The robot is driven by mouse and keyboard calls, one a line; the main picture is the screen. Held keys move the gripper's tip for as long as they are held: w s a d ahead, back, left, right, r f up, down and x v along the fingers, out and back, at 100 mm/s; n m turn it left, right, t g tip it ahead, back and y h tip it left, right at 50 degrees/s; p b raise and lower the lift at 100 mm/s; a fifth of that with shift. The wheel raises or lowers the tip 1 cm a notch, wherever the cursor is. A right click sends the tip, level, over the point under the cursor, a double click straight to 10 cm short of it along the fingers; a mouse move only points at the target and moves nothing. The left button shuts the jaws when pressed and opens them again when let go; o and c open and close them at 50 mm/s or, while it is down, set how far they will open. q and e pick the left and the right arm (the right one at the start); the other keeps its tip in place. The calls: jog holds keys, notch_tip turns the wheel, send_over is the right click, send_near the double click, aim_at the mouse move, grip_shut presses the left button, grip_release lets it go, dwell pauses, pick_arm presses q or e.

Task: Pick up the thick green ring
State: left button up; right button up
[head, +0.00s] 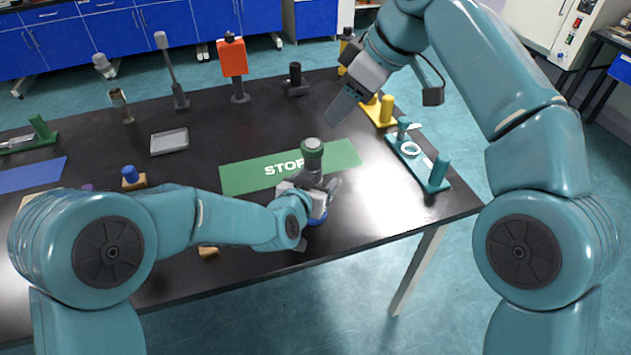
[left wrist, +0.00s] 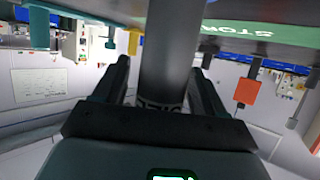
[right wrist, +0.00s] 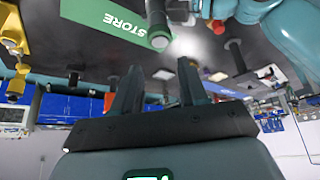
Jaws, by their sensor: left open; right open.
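A thick dark green band (head: 312,154), which looks like the green ring, sits round the top of a grey upright post (head: 308,181) by the green mat. A dark green part (left wrist: 178,25) also shows at the top of the left wrist view. My left gripper (head: 331,190) is open beside the post, below the band. The post (left wrist: 168,75) shows between its fingers in the left wrist view; contact cannot be told. My right gripper (head: 345,108) is open and empty above the table, up and right of the post. The post's grey top (right wrist: 159,41) shows beyond its fingers.
A green mat (head: 235,178) lies behind the post. A teal tray (head: 432,187) with a pale ring (head: 411,148) and a yellow stand (head: 386,112) are at right. An orange sign (head: 232,57) stands behind. The front right table top is clear.

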aim_at(313, 143)
pick_arm(q)
jog(key=c, duration=1)
jog(key=shift+c, duration=0.8)
pick_arm(e)
jog(key=shift+o, duration=0.6)
jog(key=o, duration=0.5)
jog(key=shift+r, duration=0.1)
jog(key=a+f+m, duration=0.1)
jog(key=f, duration=0.2)
jog(key=w+a+f+m+h, duration=0.1)
jog(key=a+f, duration=0.1)
jog(key=f, duration=0.1)
jog(key=w+a+f+m, duration=0.1)
jog(key=f, duration=0.2)
jog(key=shift+w+a+f+t+h, duration=0.1)
jog(key=shift+a+f+t+h, duration=0.05)
jog(key=shift+a+t+h, duration=0.2)
